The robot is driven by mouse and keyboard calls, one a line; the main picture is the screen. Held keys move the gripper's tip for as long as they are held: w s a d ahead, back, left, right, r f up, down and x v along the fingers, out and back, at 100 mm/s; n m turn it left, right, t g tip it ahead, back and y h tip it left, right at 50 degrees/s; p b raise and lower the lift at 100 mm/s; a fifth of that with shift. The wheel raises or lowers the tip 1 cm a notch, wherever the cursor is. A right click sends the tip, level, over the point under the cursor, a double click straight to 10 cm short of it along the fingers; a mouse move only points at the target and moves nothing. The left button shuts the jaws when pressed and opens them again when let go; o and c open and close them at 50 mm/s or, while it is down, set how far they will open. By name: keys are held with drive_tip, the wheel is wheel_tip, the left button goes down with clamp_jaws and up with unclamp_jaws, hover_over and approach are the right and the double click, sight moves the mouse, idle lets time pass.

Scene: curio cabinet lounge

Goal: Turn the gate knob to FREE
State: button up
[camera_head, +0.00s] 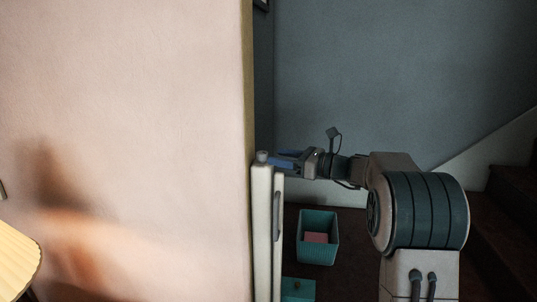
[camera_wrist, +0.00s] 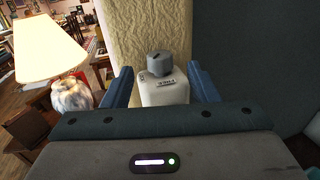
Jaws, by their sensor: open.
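The gate knob (camera_head: 262,156) is a small grey cap on top of the white gate post (camera_head: 261,225), at the wall's edge. In the wrist view, the knob (camera_wrist: 159,64) sits on the white post top (camera_wrist: 166,92), with a dark mark on its top. Small dark lettering on the post top is too small to read surely. My gripper (camera_head: 284,162) reaches the post from the right. In the wrist view, its blue fingers stand open (camera_wrist: 159,72) on either side of the knob, with a gap at each side.
A pale wall (camera_head: 130,130) fills the left, its edge close to the post. A teal bin (camera_head: 318,252) with a pink item stands on the dark floor, and stairs (camera_head: 508,225) rise at right. A lamp (camera_wrist: 50,50) shows in the wrist view.

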sight(262, 157)
drive_tip(key=shift+x, duration=2)
drive_tip(key=shift+a, duration=0.1)
drive_tip(key=c, duration=1)
drive_tip(key=shift+o, duration=0.2)
drive_tip(key=shift+w+d+r+n+g+y+p, duration=0.2)
drive_tip(key=shift+n+g+y+p, duration=0.35)
drive_tip(key=shift+p, duration=1)
drive_tip(key=shift+w+r+n+g+p, duration=0.15)
drive_tip(key=shift+n+g+p, duration=0.4)
drive_tip(key=shift+g+p, duration=0.6)
drive_tip(key=n+g+p, duration=0.1)
drive_tip(key=p, duration=0.1)
drive_tip(key=n+g+p, duration=0.1)
drive_tip(key=p, duration=0.1)
drive_tip(key=shift+w+d+g+y+p, duration=0.1)
drive_tip(key=shift+w+g+y+p, duration=0.1)
drive_tip(key=shift+g+y+p, duration=0.15)
drive_tip(key=n+g+p, duration=0.1)
drive_tip(key=g+p, duration=0.1)
drive_tip(key=p, duration=0.1)
drive_tip(key=n+g+p, duration=0.2)
drive_tip(key=g+p, duration=0.1)
drive_tip(key=shift+w, duration=0.25)
drive_tip(key=shift+f+g+p, duration=0.25)
drive_tip(key=shift+f+p, duration=0.05)
drive_tip(key=shift+p, duration=0.1)
